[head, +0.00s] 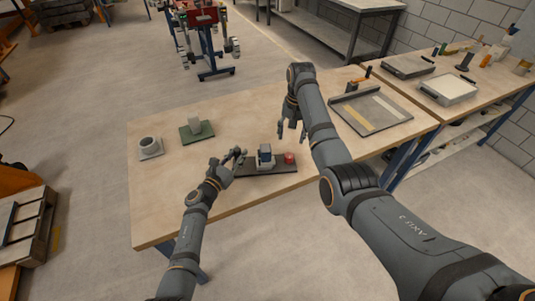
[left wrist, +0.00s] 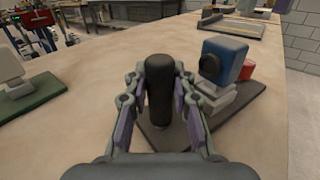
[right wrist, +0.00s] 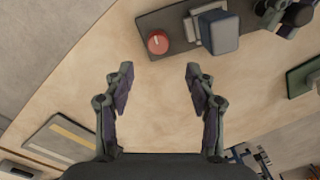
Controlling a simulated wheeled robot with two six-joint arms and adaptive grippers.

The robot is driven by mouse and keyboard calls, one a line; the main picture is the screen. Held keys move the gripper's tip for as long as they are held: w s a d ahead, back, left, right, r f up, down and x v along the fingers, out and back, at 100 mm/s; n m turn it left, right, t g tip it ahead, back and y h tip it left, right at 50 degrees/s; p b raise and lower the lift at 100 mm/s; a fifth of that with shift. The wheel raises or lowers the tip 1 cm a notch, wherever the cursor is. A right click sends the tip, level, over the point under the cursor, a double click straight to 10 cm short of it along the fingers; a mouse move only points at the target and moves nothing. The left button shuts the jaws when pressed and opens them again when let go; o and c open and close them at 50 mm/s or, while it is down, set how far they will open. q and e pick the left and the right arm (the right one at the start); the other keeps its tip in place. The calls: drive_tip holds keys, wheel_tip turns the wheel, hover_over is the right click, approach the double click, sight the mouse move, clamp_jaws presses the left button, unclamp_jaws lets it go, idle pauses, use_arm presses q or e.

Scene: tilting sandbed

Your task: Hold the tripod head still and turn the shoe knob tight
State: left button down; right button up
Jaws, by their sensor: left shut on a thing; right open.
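The tripod head (head: 265,157) is a blue and grey block on a dark base plate (head: 284,169) near the table's front edge. In the left wrist view it (left wrist: 228,58) stands right of an upright black handle (left wrist: 160,88). My left gripper (head: 240,154) is shut on that handle, one finger on each side. The red shoe knob (head: 289,158) sits at the plate's right end; it is clear in the right wrist view (right wrist: 157,42) and partly hidden in the left wrist view. My right gripper (right wrist: 159,80) is open and empty, above the table and behind the knob, apart from it.
A grey block on a green plate (head: 197,131) and a round grey part on a light plate (head: 150,148) stand at the table's left. A grey tray (head: 372,112) with yellow and white strips lies at the right.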

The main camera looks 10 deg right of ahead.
sight(291, 156)
drive_tip(key=d+f+t+y, duration=0.1)
drive_tip(key=f, duration=0.1)
drive_tip(key=d+f+m+y, duration=0.1)
drive_tip(key=f+y, duration=0.1)
drive_tip(key=d+f+t+y, duration=0.1)
drive_tip(key=d+f, duration=0.1)
drive_tip(key=shift+w+f+m+t, duration=0.15)
drive_tip(key=shift+f+m+t, duration=0.15)
use_arm(q)
drive_tip(key=shift+d, duration=0.15)
use_arm(e)
drive_tip(key=f+n+t, duration=0.1)
drive_tip(key=s+d+n+t+y, duration=0.1)
drive_tip(key=d+f+n+t, duration=0.1)
drive_tip(key=shift+s+f+n+y, duration=0.3)
drive_tip(key=shift+n+y, duration=0.1)
drive_tip(key=s+n+t, duration=0.2)
drive_tip(key=n, duration=0.1)
drive_tip(key=s+n+t, duration=0.1)
drive_tip(key=shift+s+d+r+y, duration=0.2)
drive_tip(key=shift+s+d+y, duration=0.1)
drive_tip(key=shift+s, duration=0.05)
drive_tip(key=s+r+n+t, duration=0.3)
drive_tip(key=s+n, duration=0.1)
drive_tip(key=s, duration=0.1)
drive_tip(key=x, duration=1.3)
drive_tip(key=shift+s+a, duration=0.25)
drive_tip(key=shift+a, duration=0.05)
drive_tip(key=shift+c, duration=0.3)
